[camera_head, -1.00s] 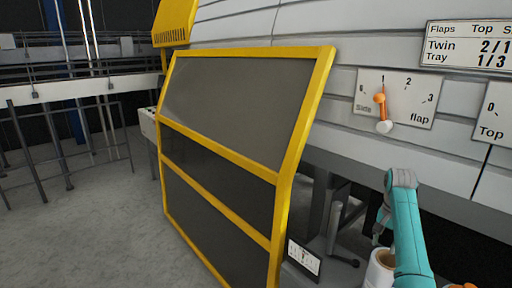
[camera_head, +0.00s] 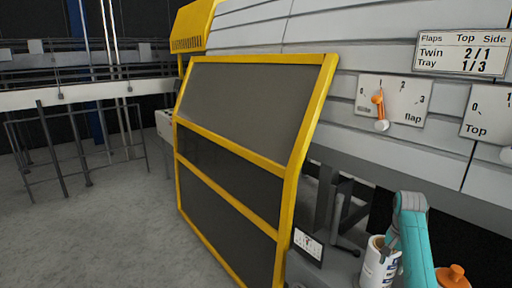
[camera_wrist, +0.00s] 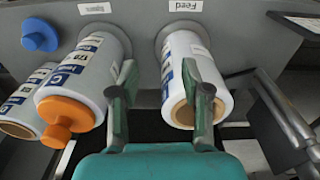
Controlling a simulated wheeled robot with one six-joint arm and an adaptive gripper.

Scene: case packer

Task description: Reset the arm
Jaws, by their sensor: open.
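My teal arm (camera_head: 411,240) stands at the lower right in the head view, bent over beside a white roll. In the wrist view my gripper (camera_wrist: 158,72) is open, its two dark green fingers apart. Nothing is held between them. The right finger overlaps the white roll (camera_wrist: 196,62) under the "Feed" label in the picture; whether it touches cannot be told. The left finger tip is close to a second white roll (camera_wrist: 88,68) with an orange knob at its end.
A yellow-framed dark guard (camera_head: 250,100) stands left of my arm. A side flap dial (camera_head: 395,99) with an orange pointer and a flaps chart (camera_head: 462,53) are on the grey wall. A small screen (camera_head: 307,245) is below. A blue knob (camera_wrist: 39,35) is at left. Open floor lies left.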

